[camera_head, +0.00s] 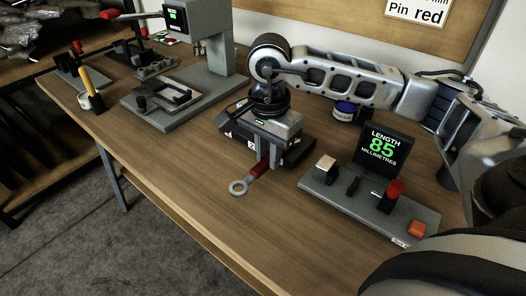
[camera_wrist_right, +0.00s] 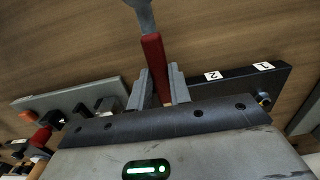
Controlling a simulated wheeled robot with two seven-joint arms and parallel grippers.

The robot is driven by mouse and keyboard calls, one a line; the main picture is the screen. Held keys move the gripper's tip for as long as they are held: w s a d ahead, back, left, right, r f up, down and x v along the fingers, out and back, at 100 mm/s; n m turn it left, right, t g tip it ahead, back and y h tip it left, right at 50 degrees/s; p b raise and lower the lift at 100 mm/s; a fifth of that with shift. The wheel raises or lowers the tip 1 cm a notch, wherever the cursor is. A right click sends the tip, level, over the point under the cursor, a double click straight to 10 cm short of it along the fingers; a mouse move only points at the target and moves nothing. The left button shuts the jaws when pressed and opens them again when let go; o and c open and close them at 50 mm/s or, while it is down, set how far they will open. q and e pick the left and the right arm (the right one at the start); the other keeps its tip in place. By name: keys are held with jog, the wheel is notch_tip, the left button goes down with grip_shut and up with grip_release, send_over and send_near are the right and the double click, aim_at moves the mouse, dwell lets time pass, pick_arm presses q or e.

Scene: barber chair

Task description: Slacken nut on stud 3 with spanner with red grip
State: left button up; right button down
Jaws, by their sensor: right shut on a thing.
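My right gripper (camera_head: 266,152) points down over the bench and is shut on the red grip of the spanner (camera_head: 239,187). The spanner's ring end sticks out toward the bench's front edge. In the right wrist view, the red grip (camera_wrist_right: 154,58) stands between the two fingers (camera_wrist_right: 160,90). A black bar (camera_head: 293,155) lies under and behind the gripper. In the right wrist view the bar (camera_wrist_right: 238,84) shows labels 2 and 1, with a small brass-coloured end near label 1. Stud 3 and its nut are hidden by the gripper. My left gripper is out of view.
A grey gauge with a display reading 85 millimetres (camera_head: 384,146) stands right of the gripper. A blue-lidded tin (camera_head: 345,111) is behind. A grey press (camera_head: 205,75) and a cup with a yellow-handled tool (camera_head: 93,86) stand left. The bench front (camera_head: 170,180) is clear.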

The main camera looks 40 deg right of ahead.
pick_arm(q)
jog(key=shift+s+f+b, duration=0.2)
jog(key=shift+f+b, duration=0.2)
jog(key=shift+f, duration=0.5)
pick_arm(e)
jog(key=shift+s+d+n, duration=0.2)
jog(key=shift+s+n, duration=0.45)
jog(key=shift+n, duration=0.25)
